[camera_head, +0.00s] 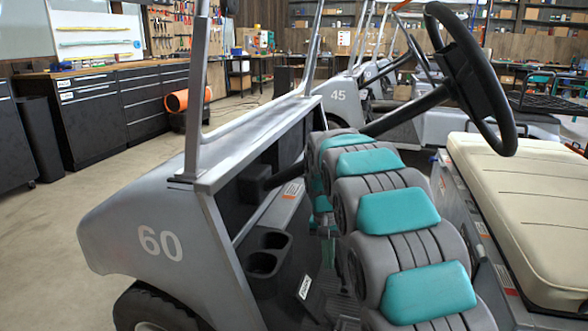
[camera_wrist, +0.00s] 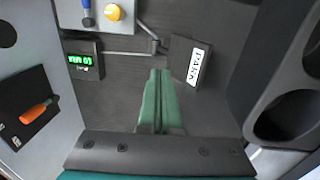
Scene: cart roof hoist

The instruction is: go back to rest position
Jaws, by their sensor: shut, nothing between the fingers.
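My gripper (camera_wrist: 158,78) shows in the wrist view as two green fingers pressed together with nothing between them. It is inside the front footwell of the grey cart marked 60 (camera_head: 130,232). A black pedal with a white label (camera_wrist: 186,62) lies just right of the fingertips, apparently apart from them. A small box with a green lit display (camera_wrist: 83,62) is to their upper left. A pale panel with a yellow knob (camera_wrist: 114,12) and a blue switch (camera_wrist: 88,14) is above. In the head view, my grey and teal arm reaches into the cart and hides the fingertips.
The cart's cup holders (camera_head: 265,252) are close left of my arm; the steering wheel (camera_head: 470,75) is above and the cream seat (camera_head: 530,200) right. An orange handle (camera_wrist: 36,111) sits on a black plate at left. Open floor (camera_head: 60,225) lies left of the cart.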

